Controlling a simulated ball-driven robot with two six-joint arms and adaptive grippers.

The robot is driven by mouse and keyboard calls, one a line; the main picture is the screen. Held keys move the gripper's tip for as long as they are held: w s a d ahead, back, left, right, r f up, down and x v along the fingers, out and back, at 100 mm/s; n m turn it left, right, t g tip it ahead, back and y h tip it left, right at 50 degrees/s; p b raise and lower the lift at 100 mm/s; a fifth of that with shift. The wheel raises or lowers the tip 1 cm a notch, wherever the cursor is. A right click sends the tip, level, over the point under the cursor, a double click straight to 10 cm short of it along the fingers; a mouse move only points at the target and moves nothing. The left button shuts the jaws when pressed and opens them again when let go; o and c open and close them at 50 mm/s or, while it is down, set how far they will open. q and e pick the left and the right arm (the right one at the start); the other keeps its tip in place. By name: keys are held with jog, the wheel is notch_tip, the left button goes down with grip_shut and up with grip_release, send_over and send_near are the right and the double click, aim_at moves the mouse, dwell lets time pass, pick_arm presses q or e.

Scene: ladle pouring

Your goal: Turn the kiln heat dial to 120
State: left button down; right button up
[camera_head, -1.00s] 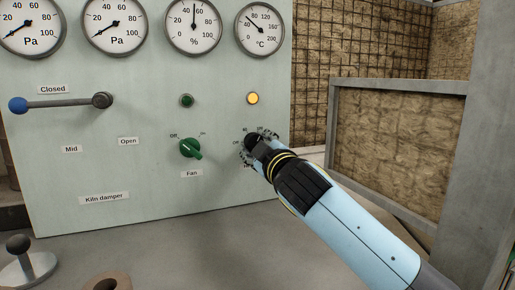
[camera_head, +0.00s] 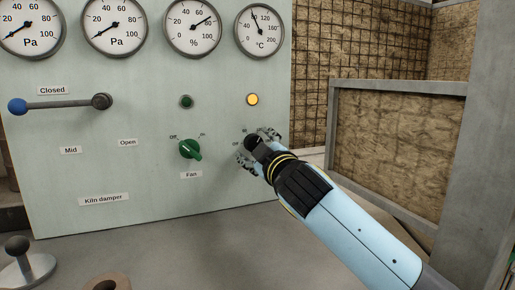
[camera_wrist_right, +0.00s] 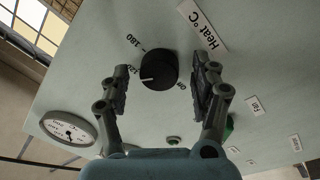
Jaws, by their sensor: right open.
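My right gripper (camera_wrist_right: 160,76) is open, with one finger on each side of the dial and gaps between fingers and knob. In the head view my right gripper (camera_head: 258,147) covers most of the dial and its scale. My left gripper is not in view.
A green fan knob (camera_head: 190,149) sits left of the dial. A lit yellow lamp (camera_head: 252,100) and a °C gauge (camera_head: 260,30) are above it. A damper lever (camera_head: 60,104) is at the left.

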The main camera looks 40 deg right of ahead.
jog(key=v, duration=1.1)
jog(key=shift+s, duration=0.45)
jog(key=shift+f, duration=0.15)
